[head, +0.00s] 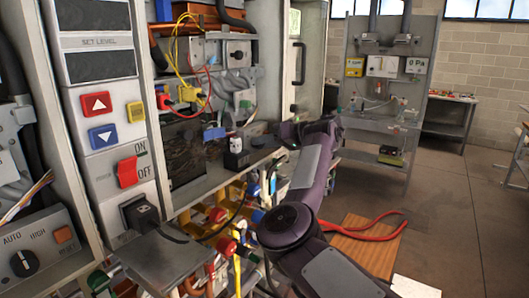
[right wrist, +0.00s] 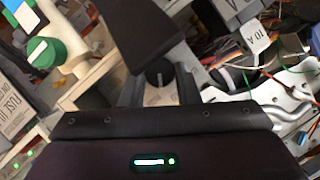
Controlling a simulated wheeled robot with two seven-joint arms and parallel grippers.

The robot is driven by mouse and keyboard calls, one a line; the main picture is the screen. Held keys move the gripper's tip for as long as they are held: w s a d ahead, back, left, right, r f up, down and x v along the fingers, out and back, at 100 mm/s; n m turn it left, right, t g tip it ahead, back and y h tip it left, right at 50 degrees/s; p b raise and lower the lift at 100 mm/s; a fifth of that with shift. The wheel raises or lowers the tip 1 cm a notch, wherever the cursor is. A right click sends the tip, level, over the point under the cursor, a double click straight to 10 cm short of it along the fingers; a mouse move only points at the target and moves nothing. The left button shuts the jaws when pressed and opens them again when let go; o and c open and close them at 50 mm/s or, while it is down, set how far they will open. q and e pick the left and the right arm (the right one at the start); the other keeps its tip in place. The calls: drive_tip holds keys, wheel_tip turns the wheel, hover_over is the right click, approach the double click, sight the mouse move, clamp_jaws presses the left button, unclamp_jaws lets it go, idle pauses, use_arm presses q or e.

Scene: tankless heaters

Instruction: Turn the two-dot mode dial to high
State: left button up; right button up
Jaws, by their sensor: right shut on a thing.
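My right gripper (head: 284,140) is at the far end of my purple arm in the head view, beside the lower shelf of an open cabinet. Its fingertips are hard to make out there. In the right wrist view the right gripper (right wrist: 158,88) is shut on a small black dial (right wrist: 158,75) with a white pointer mark, on a pale panel. Dots and labels by this dial cannot be read. Another black dial (head: 24,263), marked AUTO and HIGH, is at the lower left of the head view, apart from the gripper. My left gripper is not in view.
A panel with a red ON/OFF switch (head: 128,172) and arrow buttons stands at left. Pipes, valves and cables crowd the space below the shelf. In the right wrist view a green knob (right wrist: 45,52) is left of the gripper, with wires at right. Open floor (head: 460,220) lies right.

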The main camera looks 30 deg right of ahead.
drive_tip(key=shift+f+m+y+b, duration=0.1)
drive_tip(key=shift+m+y+b, duration=0.5)
drive_tip(key=shift+m+b, duration=0.2)
drive_tip(key=o, duration=1)
drive_tip(key=shift+w, duration=0.1)
drive_tip(key=shift+d, duration=0.1)
